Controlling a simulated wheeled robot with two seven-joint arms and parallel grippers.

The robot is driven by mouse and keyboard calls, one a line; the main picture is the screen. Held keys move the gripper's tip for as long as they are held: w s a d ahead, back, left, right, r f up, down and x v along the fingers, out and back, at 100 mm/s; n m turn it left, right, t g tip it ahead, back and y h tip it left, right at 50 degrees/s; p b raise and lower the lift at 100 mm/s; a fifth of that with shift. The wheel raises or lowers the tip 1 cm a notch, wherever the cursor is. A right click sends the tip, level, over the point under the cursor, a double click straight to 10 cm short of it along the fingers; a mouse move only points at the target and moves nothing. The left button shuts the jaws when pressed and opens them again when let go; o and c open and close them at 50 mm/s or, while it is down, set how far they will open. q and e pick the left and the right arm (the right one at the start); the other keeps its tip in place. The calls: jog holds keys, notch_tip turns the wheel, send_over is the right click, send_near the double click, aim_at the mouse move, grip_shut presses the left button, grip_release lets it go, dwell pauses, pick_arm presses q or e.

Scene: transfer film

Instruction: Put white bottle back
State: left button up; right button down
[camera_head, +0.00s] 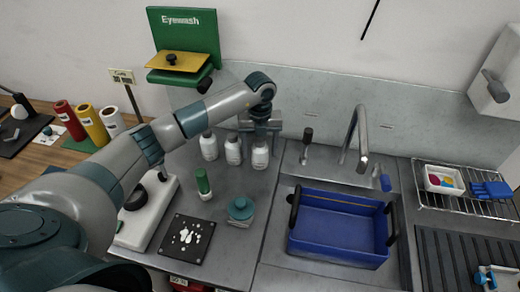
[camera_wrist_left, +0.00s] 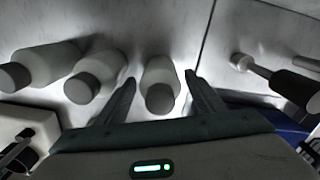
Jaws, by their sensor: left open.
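Three white bottles stand in a row on the metal counter near the back wall: the left one (camera_head: 208,147), the middle one (camera_head: 233,151) and the right one (camera_head: 260,157). My left gripper (camera_head: 262,130) is at the right bottle, pointing down. In the left wrist view the gripper (camera_wrist_left: 160,80) is open, with one finger on each side of a white bottle (camera_wrist_left: 160,72) with a grey cap. Gaps show between the fingers and this bottle. The other two bottles (camera_wrist_left: 50,62) (camera_wrist_left: 105,65) are left of the fingers. My right gripper is not in view.
A blue basin (camera_head: 340,228) sits in the sink, right of the bottles, beside the faucet (camera_head: 361,140). A green-capped bottle (camera_head: 203,184), a teal-lidded jar (camera_head: 240,208) and a black plate (camera_head: 187,239) with white pieces stand in front. The green eyewash station (camera_head: 187,30) is behind my arm.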

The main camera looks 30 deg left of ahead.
pick_arm(q)
jog(key=shift+r+b, duration=0.5)
jog(key=shift+r, duration=0.1)
notch_tip(320, 180, up, 9)
jog(key=b, duration=0.4)
jog(key=shift+r, duration=0.2)
jog(key=shift+r+b, duration=0.4)
jog(key=shift+r, duration=0.35)
jog(key=shift+r, duration=0.15)
